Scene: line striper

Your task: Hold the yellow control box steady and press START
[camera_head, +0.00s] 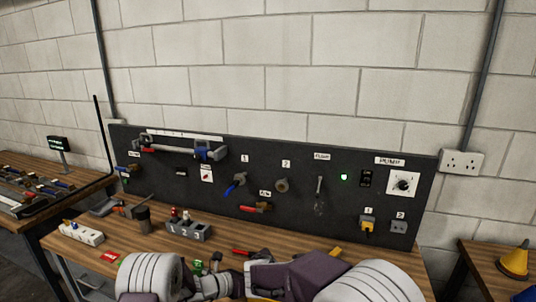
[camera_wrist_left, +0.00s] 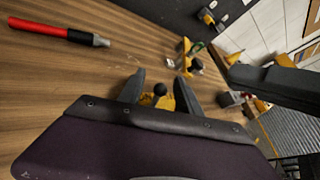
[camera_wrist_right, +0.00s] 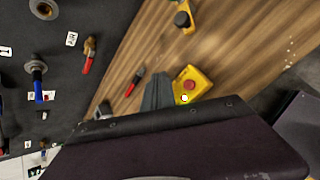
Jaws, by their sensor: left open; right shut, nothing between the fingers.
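In the right wrist view a yellow box (camera_wrist_right: 193,82) with a red round button lies on the wooden bench. A small pale button shows at its lower edge, partly behind my gripper body. My right gripper (camera_wrist_right: 157,92) is shut and empty, just left of the box in that picture; contact cannot be told. In the left wrist view my left gripper (camera_wrist_left: 160,94) is open, its fingers on either side of a yellow part with a black knob (camera_wrist_left: 160,89); I cannot tell whether this belongs to the box. In the head view my arms hide most of this area.
A red-handled tool (camera_wrist_left: 58,30) lies on the bench. A black tool board (camera_head: 225,190) stands along the back. A grey numbered block (camera_head: 188,231) and a white strip (camera_head: 82,233) stand at the left. A yellow funnel (camera_head: 515,262) is on the right bench.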

